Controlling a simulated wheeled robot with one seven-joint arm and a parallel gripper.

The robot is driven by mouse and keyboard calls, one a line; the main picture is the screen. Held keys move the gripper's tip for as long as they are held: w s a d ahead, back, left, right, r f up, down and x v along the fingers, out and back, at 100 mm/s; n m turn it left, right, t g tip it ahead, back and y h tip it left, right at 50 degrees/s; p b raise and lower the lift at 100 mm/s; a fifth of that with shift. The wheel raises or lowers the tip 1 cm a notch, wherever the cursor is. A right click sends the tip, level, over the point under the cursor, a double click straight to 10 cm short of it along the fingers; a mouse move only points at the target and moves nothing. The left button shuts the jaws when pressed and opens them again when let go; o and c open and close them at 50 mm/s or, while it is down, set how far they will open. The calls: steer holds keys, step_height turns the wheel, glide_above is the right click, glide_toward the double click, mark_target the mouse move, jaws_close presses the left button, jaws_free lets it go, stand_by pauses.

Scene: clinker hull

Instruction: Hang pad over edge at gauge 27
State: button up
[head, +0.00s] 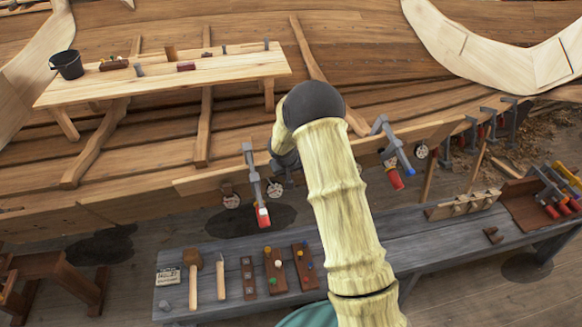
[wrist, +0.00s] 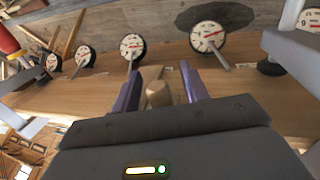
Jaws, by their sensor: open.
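In the wrist view my gripper (wrist: 160,82) is open, with its two purple fingers apart over the edge of a wooden plank (wrist: 60,98). A small tan wooden piece (wrist: 157,93) shows between the fingers; I cannot tell whether it is the pad or whether it touches them. Several round white gauges (wrist: 132,45) with red needles line the plank's edge; their numbers are too small to read. One gauge (wrist: 208,36) is just right of the fingers.
Clamps (head: 257,188) with red ends grip the plank on both sides of my arm. A grey bench (head: 205,300) below holds a mallet (head: 193,275), a small card (head: 168,275) and wooden racks (head: 275,270). A pale bench (head: 215,72) with a bucket (head: 67,64) stands behind.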

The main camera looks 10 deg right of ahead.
steer(key=b+v, duration=0.3)
steer(key=v, duration=1.4)
steer(key=shift+r, duration=0.2)
steer(key=shift+s, duration=0.1)
steer(key=s+d+y, duration=0.1)
steer(key=s, duration=1.1)
steer(key=s+d+f+g+y, duration=0.1)
steer(key=s+d, duration=0.1)
steer(key=s, duration=1.1)
steer(key=shift+d+f+m+g+y, duration=0.3)
steer(key=shift+y, duration=0.1)
steer(key=shift+s, duration=0.1)
steer(key=shift+c, duration=0.8)
steer(key=shift+d, duration=0.1)
